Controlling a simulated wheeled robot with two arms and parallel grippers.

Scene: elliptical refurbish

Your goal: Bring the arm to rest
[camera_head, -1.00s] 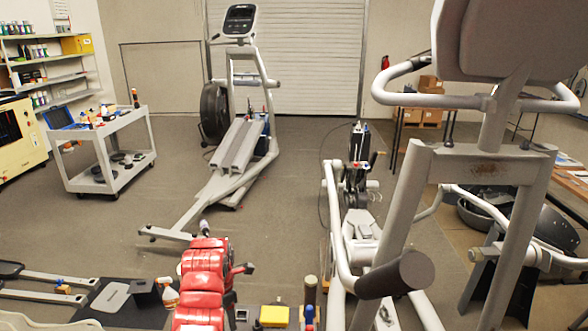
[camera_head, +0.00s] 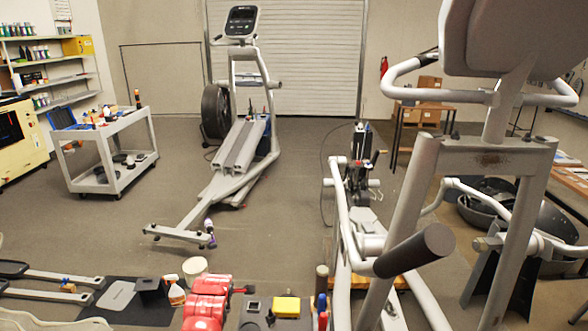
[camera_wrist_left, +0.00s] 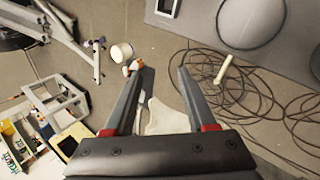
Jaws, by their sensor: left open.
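The red segments of my arm (camera_head: 207,303) show at the bottom middle of the head view. Its gripper cannot be made out there. In the left wrist view my left gripper (camera_wrist_left: 161,73) is open, its two grey fingers with red bases spread apart. Nothing is held between them. The fingers point over the floor, with a white bucket (camera_wrist_left: 121,53) beyond the left fingertip. My right gripper is in neither view.
Exercise machines stand at the centre (camera_head: 236,150) and right (camera_head: 405,250). A white cart (camera_head: 108,150) stands at left. A spray bottle (camera_head: 176,291) and a tool tray (camera_head: 283,307) are near the bottom. A loose cable (camera_wrist_left: 270,105) lies on the floor. Open floor lies left of centre.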

